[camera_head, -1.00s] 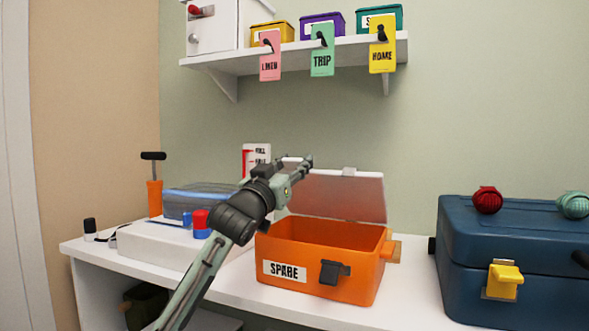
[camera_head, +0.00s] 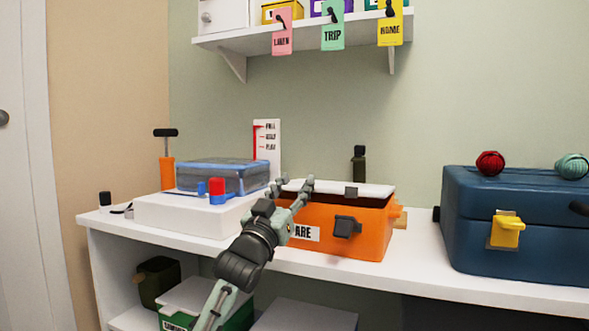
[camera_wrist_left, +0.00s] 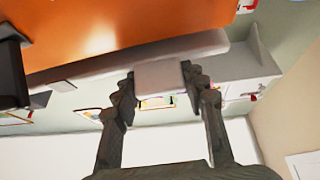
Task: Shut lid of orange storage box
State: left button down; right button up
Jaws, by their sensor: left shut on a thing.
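The orange storage box (camera_head: 372,246) stands on the white counter, its label partly hidden by my left arm. Its pale lid (camera_head: 335,188) lies low and nearly flat over the top; I cannot tell whether it is flush. A dark latch (camera_head: 346,227) is on the box front. My left gripper (camera_head: 292,188) is at the left part of the lid. In the left wrist view, my left gripper (camera_wrist_left: 160,90) is shut on a pale block (camera_wrist_left: 159,74) at the lid edge, with the orange box (camera_wrist_left: 110,25) above it in the picture. My right gripper is not in view.
A blue case (camera_head: 525,250) with a yellow latch stands to the right. A white block (camera_head: 185,214) with a clear blue-lidded container (camera_head: 222,177) is to the left. A wall shelf (camera_head: 310,35) carries hanging tags above.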

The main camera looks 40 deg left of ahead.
pick_arm(q)
jog(key=shift+f, duration=1.95)
jog(key=shift+d, duration=0.1)
jog(key=c, duration=0.8)
grip_release()
jog(key=shift+c, duration=0.2)
jog(key=r+v, duration=0.1)
jog(key=v, duration=1.1)
jog(key=shift+s+r, duration=0.15)
jog(key=shift+s, duration=0.1)
